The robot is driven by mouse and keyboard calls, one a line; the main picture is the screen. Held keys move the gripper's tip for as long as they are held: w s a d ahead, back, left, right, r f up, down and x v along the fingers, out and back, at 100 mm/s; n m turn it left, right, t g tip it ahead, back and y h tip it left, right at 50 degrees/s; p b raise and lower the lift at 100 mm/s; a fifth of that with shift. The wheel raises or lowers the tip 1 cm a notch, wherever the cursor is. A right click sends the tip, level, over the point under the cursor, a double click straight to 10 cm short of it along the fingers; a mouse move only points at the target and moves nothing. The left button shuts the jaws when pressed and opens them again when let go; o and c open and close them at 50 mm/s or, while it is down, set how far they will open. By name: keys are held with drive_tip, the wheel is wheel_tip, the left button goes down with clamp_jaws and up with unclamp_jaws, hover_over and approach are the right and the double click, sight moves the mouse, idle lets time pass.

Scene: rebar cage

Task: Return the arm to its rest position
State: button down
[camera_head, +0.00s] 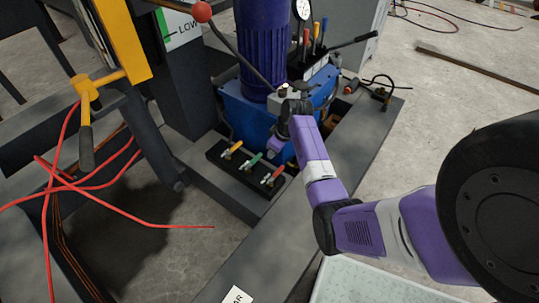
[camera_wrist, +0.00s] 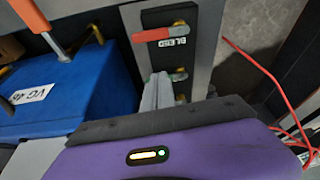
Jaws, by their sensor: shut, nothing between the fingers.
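My purple and white arm (camera_head: 320,170) reaches in from the right in the head view, bent at the elbow. My gripper (camera_head: 272,150) hangs at its far end, in front of the blue tank and close above a dark valve block (camera_head: 222,163) with yellow, green and red handles. In the wrist view the grey fingers of my gripper (camera_wrist: 158,90) are together and hold nothing. They lie over the valve block, below the red handle (camera_wrist: 165,34) marked BLEED. The fingers hide part of the block; I cannot tell whether they touch a handle.
The blue tank (camera_head: 238,106) carries a ribbed motor (camera_head: 262,50), a gauge (camera_head: 302,9) and coloured levers (camera_head: 316,35). Concrete floor (camera_head: 440,95) lies open at right.

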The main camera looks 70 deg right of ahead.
drive_tip(key=shift+s+r, duration=0.2)
drive_tip(key=shift+r, duration=0.35)
